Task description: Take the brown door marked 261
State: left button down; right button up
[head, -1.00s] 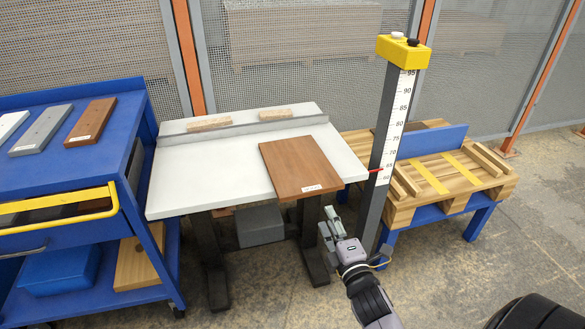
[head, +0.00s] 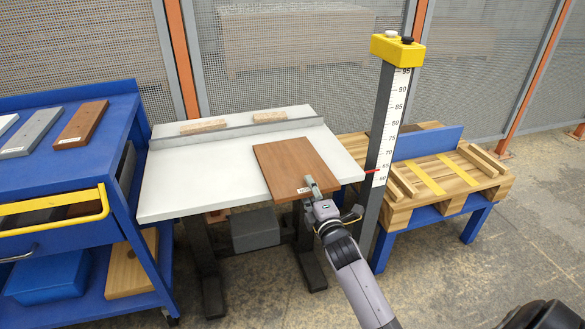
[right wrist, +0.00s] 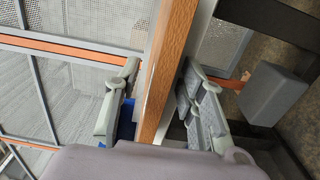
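The brown door (head: 290,163) lies flat on the white table (head: 185,187), its front edge overhanging the table's front. A small white label sits near that edge, too small to read and partly behind the gripper. My right gripper (head: 311,187) is at the door's front edge. In the right wrist view, the door's edge (right wrist: 168,75) runs between the two fingers of the right gripper (right wrist: 160,72), which stand apart on either side with no clear grip. My left gripper is not in view.
A grey fence strip (head: 235,131) and two wooden blocks lie along the table's back. A height gauge post (head: 378,150) stands close right of the gripper. A pallet on a blue stand (head: 440,185) is at right; a blue cart (head: 120,125) with sample boards is at left.

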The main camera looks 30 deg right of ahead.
grip_shut()
dwell(0.4)
jog(key=shift+r, duration=0.15)
